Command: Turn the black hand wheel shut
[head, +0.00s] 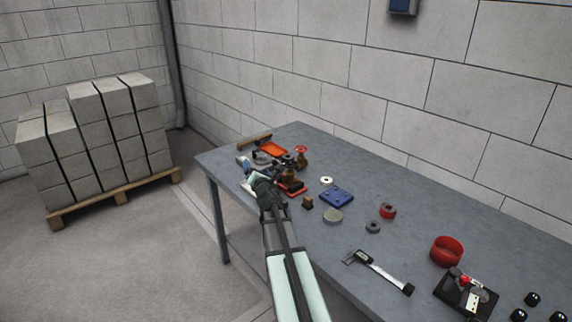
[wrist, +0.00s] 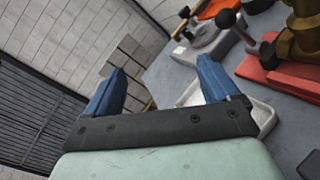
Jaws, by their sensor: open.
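A small dark round part (head: 288,159), possibly the black hand wheel, shows in the head view among the fittings at the far end of the table; it is too small to tell its shape. A brass valve body (wrist: 302,32) on a red base (wrist: 285,75) stands at the right of the wrist view, with a black ball knob (wrist: 225,17) left of it. My gripper (wrist: 162,70) is open and empty, its blue fingers wide apart and touching nothing visible. In the head view, my gripper (head: 246,168) is beside the fittings, and my arm partly hides them.
A brass valve with a red hand wheel (head: 301,150) and an orange tray (head: 273,149) are close by. A white tray (wrist: 262,117) lies below my right finger. A blue block (head: 337,197), caliper (head: 378,272) and red ring (head: 446,250) lie along the grey table (head: 420,232).

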